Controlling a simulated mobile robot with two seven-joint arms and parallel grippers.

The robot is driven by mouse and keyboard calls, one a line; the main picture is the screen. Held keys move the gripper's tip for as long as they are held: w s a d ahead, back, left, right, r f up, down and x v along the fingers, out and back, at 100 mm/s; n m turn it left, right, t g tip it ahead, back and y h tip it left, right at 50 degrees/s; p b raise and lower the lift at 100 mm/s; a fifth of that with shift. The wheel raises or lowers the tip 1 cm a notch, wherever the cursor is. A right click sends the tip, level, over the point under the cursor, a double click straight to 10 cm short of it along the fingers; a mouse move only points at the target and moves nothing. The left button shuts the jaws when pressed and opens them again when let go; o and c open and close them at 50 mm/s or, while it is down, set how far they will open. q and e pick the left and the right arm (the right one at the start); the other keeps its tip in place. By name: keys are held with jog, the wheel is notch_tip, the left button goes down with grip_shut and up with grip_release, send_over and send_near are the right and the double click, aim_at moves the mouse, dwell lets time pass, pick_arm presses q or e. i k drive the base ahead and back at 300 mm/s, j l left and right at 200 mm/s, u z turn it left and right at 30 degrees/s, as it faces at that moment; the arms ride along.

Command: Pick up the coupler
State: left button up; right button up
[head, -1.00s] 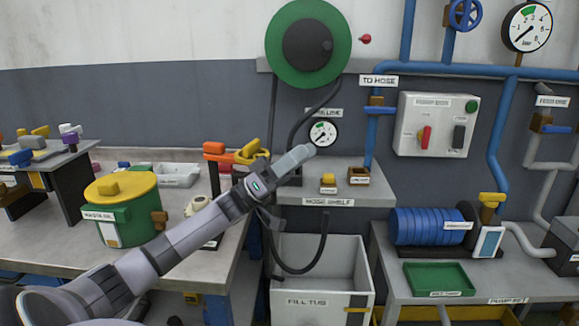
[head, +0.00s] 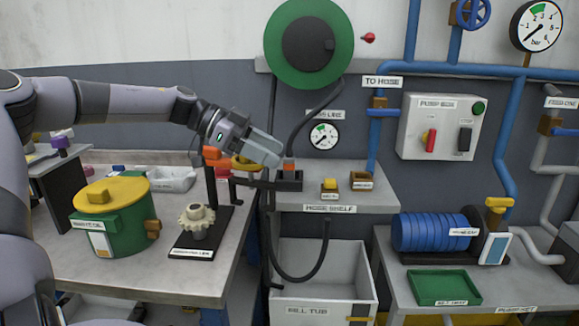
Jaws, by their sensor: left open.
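Several small fittings stand on the hose shelf (head: 345,201), and I cannot tell for sure which is the coupler. An orange-topped piece (head: 289,167) in a dark holder (head: 288,183) is at the shelf's left end. A small yellow piece (head: 329,184) and a small brown box (head: 361,181) are farther right. My left gripper (head: 272,152) is open, pointing down to the right, with its fingertips just left of and above the orange-topped piece. No contact is visible. Its fingers overlap in view, hiding the gap between them. My right gripper is not in view.
A gear (head: 196,220) on a dark stand and a green drum (head: 119,226) with a yellow lid stand on the left bench. A green tray (head: 443,285) is at right.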

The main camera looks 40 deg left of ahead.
aim_at(288, 159)
jog(key=i+j, duration=0.3)
jog(key=j, duration=0.15)
jog(key=i+j, duration=0.35)
jog(key=j, duration=0.1)
